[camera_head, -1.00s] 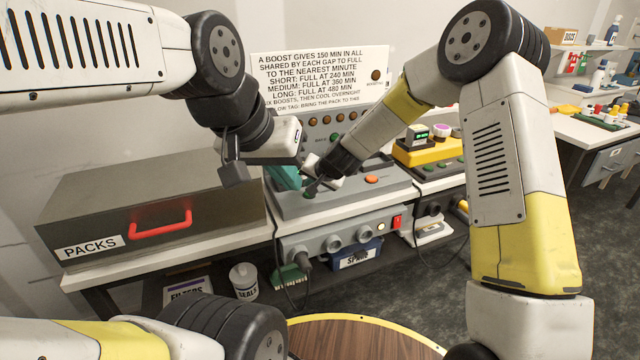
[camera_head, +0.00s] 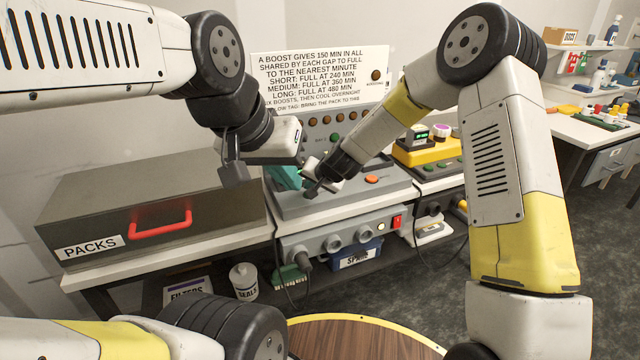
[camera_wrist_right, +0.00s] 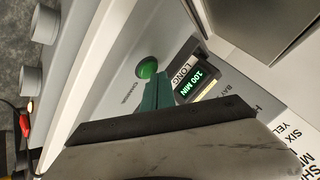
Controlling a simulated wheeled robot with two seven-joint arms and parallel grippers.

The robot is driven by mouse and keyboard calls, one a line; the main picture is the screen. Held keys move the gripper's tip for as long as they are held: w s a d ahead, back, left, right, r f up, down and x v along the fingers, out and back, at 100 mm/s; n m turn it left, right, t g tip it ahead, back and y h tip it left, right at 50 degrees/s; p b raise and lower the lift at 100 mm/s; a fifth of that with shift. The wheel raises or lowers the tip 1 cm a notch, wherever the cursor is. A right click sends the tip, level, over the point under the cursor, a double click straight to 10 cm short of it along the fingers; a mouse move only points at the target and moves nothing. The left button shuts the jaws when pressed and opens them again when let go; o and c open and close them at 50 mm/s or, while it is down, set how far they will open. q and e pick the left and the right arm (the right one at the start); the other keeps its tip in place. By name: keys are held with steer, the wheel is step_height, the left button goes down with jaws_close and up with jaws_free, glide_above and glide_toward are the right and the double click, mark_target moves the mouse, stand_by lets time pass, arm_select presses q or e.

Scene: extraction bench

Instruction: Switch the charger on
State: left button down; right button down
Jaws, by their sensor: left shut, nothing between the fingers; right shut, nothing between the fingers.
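The grey charger (camera_head: 290,208) stands on the bench, with an orange button (camera_head: 372,180) on top and a red switch (camera_head: 397,222) on its front. The right wrist view shows its round green button (camera_wrist_right: 147,68) and a lit display (camera_wrist_right: 197,84) reading 100 MIN, beside the word LONG. My right gripper (camera_head: 325,178) is low over the charger. Its shut, teal fingertips (camera_wrist_right: 153,95) are close beside the green button; contact cannot be told. My left gripper (camera_head: 272,150) is over the charger's left part, its fingers largely hidden. Teal shows below it; whose tips these are is unclear.
A dark PACKS box (camera_head: 90,205) with a red handle stands left of the charger. A printed sign (camera_head: 320,75) stands behind it. A yellow device (camera_head: 425,155) is to the right. My two grippers are close together, leaving little room between them.

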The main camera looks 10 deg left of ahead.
steer(key=shift+f, duration=0.4)
stand_by(0.8)
steer(key=shift+r, duration=0.85)
steer(key=shift+r, duration=2.5)
